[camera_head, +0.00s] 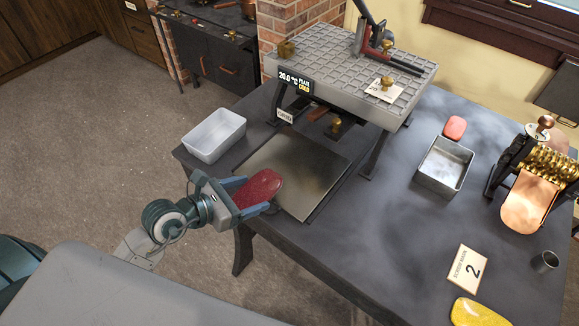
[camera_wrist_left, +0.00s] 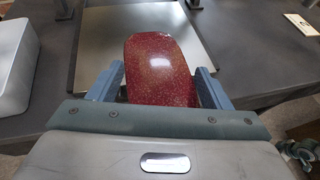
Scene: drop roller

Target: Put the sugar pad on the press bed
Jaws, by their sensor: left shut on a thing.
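A red, speckled, oblong sugar pad (camera_head: 259,188) is held in my left gripper (camera_head: 240,196), whose fingers are shut on its two sides. The left wrist view shows the pad (camera_wrist_left: 160,70) between the two blue-grey fingers (camera_wrist_left: 160,88), pointing forward. The press bed (camera_head: 296,160) is a flat grey metal plate under the raised ribbed press head (camera_head: 350,65). The pad is at the plate's front left edge and overlaps it in the picture; I cannot tell whether it touches. The plate (camera_wrist_left: 190,30) also shows beyond the pad in the left wrist view. My right gripper is not in view.
A white tray (camera_head: 214,135) stands left of the plate. To the right are a metal tin (camera_head: 444,166), a small red piece (camera_head: 455,127), a roller machine with brass rolls (camera_head: 550,165), a number 2 card (camera_head: 467,268) and a yellow piece (camera_head: 478,313). The table between is mostly clear.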

